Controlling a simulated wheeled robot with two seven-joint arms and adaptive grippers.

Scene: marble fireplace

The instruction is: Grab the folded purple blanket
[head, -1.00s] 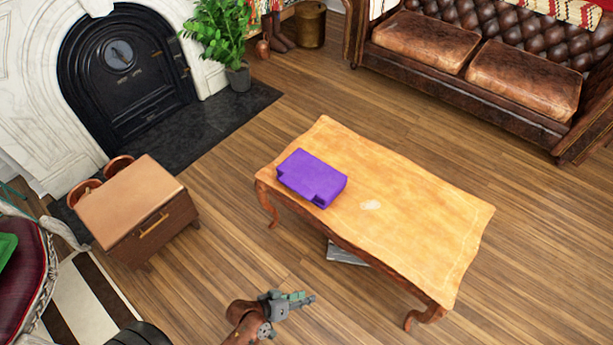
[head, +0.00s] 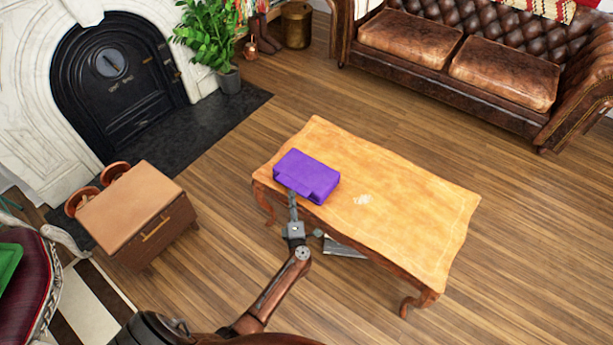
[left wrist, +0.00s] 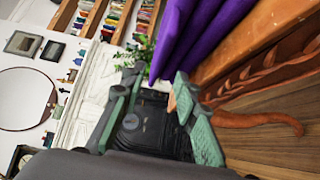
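The folded purple blanket (head: 310,172) lies on the left end of the wooden coffee table (head: 410,220). My left gripper (head: 292,197) reaches the blanket's near edge, by the table's rim. In the left wrist view, the blanket's folded edge (left wrist: 195,35) hangs close beyond the fingertips. There the left gripper (left wrist: 158,76) has its two green-padded fingers spread apart, with a gap between them. I cannot tell whether the fingers touch the cloth. My right gripper is not in view.
A wooden cabinet (head: 130,215) stands left of the table. A leather sofa (head: 505,75) is at the back right, and a potted plant (head: 208,38) stands by the fireplace (head: 115,85). A grey object (head: 343,247) lies under the table. The right side of the tabletop is mostly bare.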

